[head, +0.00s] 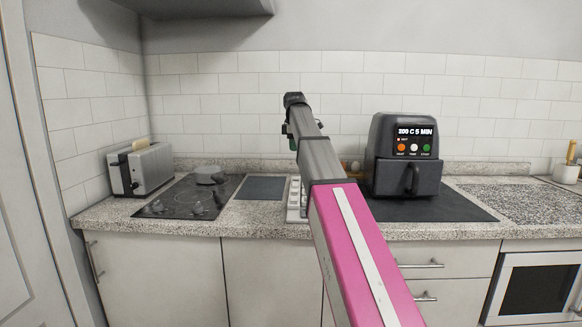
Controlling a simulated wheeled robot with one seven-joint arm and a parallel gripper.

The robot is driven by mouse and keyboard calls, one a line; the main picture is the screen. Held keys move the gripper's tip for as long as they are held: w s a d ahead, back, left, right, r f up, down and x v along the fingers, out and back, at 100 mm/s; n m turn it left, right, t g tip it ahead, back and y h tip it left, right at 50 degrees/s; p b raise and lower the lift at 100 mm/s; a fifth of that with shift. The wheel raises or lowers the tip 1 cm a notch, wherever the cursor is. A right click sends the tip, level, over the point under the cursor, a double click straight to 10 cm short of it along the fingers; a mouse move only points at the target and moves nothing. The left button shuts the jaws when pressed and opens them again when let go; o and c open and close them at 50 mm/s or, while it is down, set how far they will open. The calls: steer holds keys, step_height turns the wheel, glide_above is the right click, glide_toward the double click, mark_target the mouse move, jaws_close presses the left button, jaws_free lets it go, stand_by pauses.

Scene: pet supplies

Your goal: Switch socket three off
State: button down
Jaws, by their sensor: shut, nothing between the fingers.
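A pale strip (293,198) with several white blocks in a row lies on the counter, left of my arm. It looks like the socket strip, but my arm hides its right side. I cannot make out socket numbers or switch positions. My gripper (290,138) is only partly in view at the far end of my arm, dark with a bit of green, above and behind the strip in the picture. Its fingers are mostly hidden by my arm. It is shut and appears empty, apart from the strip.
A toaster (142,168) with bread and a black hob (165,200) with a pan (208,175) are left. A dark mat (262,187) lies beside the strip. A black air fryer (405,160) stands right on a dark mat (465,208). A tiled wall (225,105) closes the back.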

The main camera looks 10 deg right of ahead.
steer(key=shift+s+d, duration=0.1)
glide_toward(295, 183)
steer(key=f, duration=0.2)
steer(key=w+f, duration=0.1)
steer(key=f, duration=0.4)
steer(key=shift+w+d+f, duration=0.1)
steer(key=shift+w+f, duration=0.05)
steer(key=shift+f, duration=0.05)
stand_by(0.4)
steer(key=shift+f, duration=0.2)
